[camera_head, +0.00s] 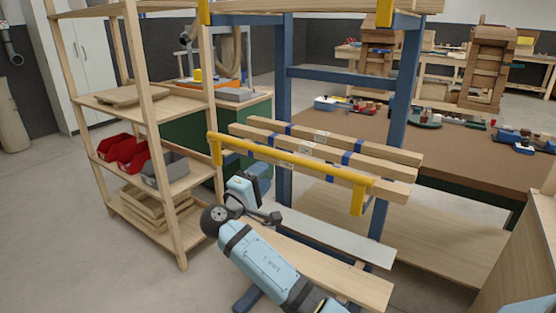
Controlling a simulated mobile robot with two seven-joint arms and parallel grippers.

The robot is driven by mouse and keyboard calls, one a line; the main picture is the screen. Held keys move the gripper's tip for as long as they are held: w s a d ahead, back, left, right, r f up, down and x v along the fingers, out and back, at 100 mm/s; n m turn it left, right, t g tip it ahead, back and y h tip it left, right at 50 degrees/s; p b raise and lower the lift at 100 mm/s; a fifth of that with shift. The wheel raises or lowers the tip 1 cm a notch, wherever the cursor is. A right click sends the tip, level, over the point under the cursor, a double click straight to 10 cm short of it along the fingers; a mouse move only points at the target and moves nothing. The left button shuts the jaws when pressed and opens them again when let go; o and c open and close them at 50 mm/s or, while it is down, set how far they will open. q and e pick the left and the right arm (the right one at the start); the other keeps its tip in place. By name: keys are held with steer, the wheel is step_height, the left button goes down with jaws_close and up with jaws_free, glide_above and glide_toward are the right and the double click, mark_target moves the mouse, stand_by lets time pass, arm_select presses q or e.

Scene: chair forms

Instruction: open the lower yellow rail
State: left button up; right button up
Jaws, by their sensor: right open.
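The lower yellow rail (290,158) runs across the front of a blue-framed rack, with a short upright yellow piece at each end. It lies in front of the timber beams (350,157) on the rack. My right gripper (264,200) is open and below the left half of the rail, in front of the rack. It looks apart from the rail, and its jaws look empty. Its fingers are partly hidden by the hand. My left gripper is not in view.
A wooden shelf unit (152,110) with red bins (122,152) and a grey bin (166,170) stands close on the left. Lower boards (325,270) lie under the beams. A brown-topped workbench (460,155) stands behind. The floor at the lower left is clear.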

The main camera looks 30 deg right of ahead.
mark_target(280, 158)
steer(key=b+x, duration=0.1)
steer(key=x, duration=0.8)
steer(key=shift+w, duration=0.15)
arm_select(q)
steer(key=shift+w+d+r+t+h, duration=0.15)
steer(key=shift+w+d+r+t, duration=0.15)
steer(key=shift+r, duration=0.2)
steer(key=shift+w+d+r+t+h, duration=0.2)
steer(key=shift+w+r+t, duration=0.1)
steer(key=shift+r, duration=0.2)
arm_select(e)
steer(key=shift+w+d, duration=0.15)
steer(key=shift+d, duration=0.25)
steer(key=c, duration=0.7)
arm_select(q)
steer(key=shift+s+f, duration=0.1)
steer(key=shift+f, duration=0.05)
arm_select(e)
jaws_close()
